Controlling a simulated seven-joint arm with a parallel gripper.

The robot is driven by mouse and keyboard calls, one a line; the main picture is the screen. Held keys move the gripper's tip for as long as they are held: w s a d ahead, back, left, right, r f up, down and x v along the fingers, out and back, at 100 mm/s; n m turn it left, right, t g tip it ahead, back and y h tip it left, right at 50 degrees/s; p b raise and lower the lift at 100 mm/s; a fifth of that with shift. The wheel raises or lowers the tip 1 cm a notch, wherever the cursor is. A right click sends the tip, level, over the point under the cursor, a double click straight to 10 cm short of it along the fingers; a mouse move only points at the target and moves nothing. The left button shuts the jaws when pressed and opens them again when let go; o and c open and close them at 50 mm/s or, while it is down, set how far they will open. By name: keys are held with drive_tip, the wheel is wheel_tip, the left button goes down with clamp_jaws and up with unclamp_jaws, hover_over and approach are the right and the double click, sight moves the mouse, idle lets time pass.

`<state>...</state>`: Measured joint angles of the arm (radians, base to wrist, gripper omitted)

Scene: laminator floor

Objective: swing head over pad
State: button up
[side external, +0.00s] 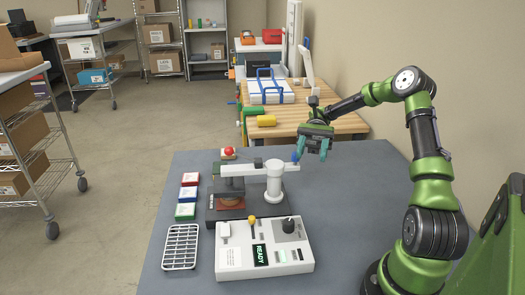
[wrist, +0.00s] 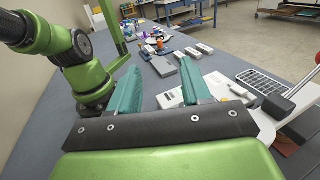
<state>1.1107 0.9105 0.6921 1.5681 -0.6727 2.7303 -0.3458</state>
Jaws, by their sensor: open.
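The machine on the grey table has a white swing head arm (side external: 242,170) on a white column (side external: 273,185). A blue knob (side external: 295,156) stands at the arm's right end. My gripper (side external: 318,146) is open and empty, just right of the blue knob and apart from it as far as I can see. In the wrist view its teal fingers (wrist: 160,95) are spread, with nothing between them.
A control box (side external: 264,250) reading READY stands in front, with a yellow-topped lever (side external: 251,222). The table's right side (side external: 360,190) is clear. A wooden bench (side external: 345,123) stands behind.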

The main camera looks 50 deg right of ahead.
drive_tip(key=s+a, duration=0.3)
drive_tip(key=s, duration=0.6)
drive_tip(key=shift+s+r, duration=0.25)
drive_tip(key=shift+r, duration=0.2)
drive_tip(key=shift+a, duration=0.1)
wheel_tip(320, 180, down, 7)
drive_tip(key=s+n+t+h, duration=0.1)
drive_tip(key=n+t+h, duration=0.25)
drive_tip(key=h, duration=0.85)
drive_tip(key=w+a+r+n+t+h, duration=0.2)
drive_tip(key=a+r+n+t, duration=0.4)
drive_tip(key=a+r+t, duration=0.4)
drive_tip(key=shift+w+a+r+t+h, duration=0.2)
drive_tip(key=shift+w+r+t+h, duration=0.15)
drive_tip(key=shift+w+r, duration=0.55)
